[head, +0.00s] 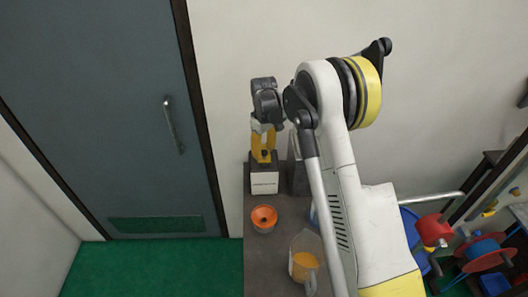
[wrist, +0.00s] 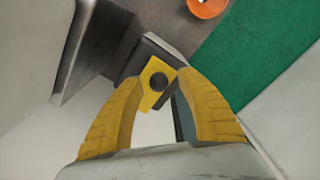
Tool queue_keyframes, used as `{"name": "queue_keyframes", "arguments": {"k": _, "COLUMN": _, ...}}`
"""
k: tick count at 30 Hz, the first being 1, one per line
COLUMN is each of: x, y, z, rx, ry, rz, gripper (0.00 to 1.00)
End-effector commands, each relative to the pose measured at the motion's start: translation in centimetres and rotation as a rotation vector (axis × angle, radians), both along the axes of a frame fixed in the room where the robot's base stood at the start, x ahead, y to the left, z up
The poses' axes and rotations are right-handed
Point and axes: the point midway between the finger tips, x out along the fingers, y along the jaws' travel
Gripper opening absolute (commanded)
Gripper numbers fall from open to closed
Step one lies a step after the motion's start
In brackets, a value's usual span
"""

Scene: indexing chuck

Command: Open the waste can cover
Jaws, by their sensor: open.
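No waste can cover can be clearly made out. My gripper (head: 262,153) has yellow fingers and points down over a small dark box with a white label (head: 264,182) on the dark bench. In the wrist view my gripper (wrist: 164,80) is open, its fingertips on either side of a small yellow block with a dark round spot (wrist: 155,84) on top of the box. I cannot tell whether the fingers touch it. A blue round bin (head: 414,238), partly hidden by my arm, stands at the right; its top is hard to see.
An orange bowl (head: 264,218) and a clear jug with orange contents (head: 304,262) stand on the bench (head: 257,262). A grey block (head: 297,176) stands close beside the labelled box. A closed door (head: 100,110) is at left; green floor (head: 150,268) is clear.

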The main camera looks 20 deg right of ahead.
Motion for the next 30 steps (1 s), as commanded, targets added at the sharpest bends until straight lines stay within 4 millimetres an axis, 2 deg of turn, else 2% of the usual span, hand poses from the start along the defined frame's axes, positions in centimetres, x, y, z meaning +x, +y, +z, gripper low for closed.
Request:
{"name": "queue_keyframes", "arguments": {"k": 3, "x": -0.01, "y": -0.02, "z": -0.68, "rx": 0.0, "ry": 0.0, "rz": 0.0, "gripper": 0.45}}
{"name": "queue_keyframes", "arguments": {"k": 11, "x": -0.02, "y": -0.01, "z": -0.8, "rx": 0.0, "ry": 0.0, "rz": 0.0, "gripper": 0.45}}
{"name": "queue_keyframes", "arguments": {"k": 16, "x": -0.01, "y": -0.02, "z": -0.78, "rx": 0.0, "ry": 0.0, "rz": 0.0, "gripper": 0.0}}
{"name": "queue_keyframes", "arguments": {"k": 30, "x": 0.12, "y": 0.57, "z": -0.92, "rx": 0.0, "ry": 0.0, "rz": -0.076, "gripper": 0.0}}
